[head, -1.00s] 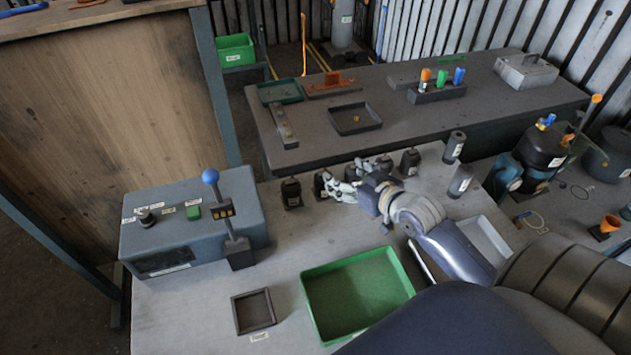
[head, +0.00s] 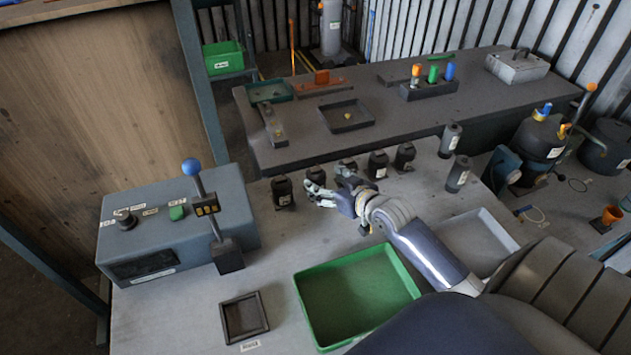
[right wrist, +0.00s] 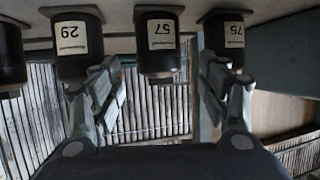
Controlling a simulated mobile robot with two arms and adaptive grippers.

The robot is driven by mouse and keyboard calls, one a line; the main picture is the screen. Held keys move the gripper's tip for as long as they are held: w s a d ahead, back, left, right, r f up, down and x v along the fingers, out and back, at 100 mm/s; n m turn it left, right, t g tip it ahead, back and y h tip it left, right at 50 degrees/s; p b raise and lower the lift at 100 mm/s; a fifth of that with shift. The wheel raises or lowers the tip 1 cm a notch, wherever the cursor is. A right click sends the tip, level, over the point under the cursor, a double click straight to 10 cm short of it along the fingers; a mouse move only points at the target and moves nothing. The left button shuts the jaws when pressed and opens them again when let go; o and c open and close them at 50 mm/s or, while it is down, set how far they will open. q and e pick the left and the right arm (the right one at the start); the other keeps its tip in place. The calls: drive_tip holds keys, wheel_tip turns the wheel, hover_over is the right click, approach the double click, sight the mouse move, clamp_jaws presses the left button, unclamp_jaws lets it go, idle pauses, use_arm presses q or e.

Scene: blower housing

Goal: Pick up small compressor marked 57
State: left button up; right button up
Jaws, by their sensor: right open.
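The small compressor marked 57 (right wrist: 160,45) is a dark cylinder with a white label, upside down in the right wrist view. It stands in a row of similar ones; in the head view it appears to be the second from the left (head: 316,178), partly hidden by my fingers. My right gripper (head: 325,178) is open, reaching in low from the right, with nothing held. In the right wrist view its fingers (right wrist: 162,82) lie to either side of compressor 57, with visible gaps. I cannot tell whether the fingertips reach past its front. My left gripper is not in view.
Compressor 29 (right wrist: 75,45) and compressor 75 (right wrist: 227,40) stand close on either side, near my fingers. A green tray (head: 357,295), a small dark tray (head: 244,316) and a control box with a blue-knobbed lever (head: 192,168) are on the bench. Bare bench lies before the row.

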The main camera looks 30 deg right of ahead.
sight(315, 175)
drive_tip(key=shift+p+x, duration=0.35)
drive_tip(key=shift+x, duration=0.7)
drive_tip(key=shift+p+x, duration=0.4)
drive_tip(key=shift+x, duration=1.65)
drive_tip(key=shift+s+f, duration=0.1)
drive_tip(key=shift+c, duration=0.6)
drive_tip(key=c, duration=1.3)
drive_tip(key=shift+d, duration=0.1)
drive_tip(key=shift+c, duration=1.1)
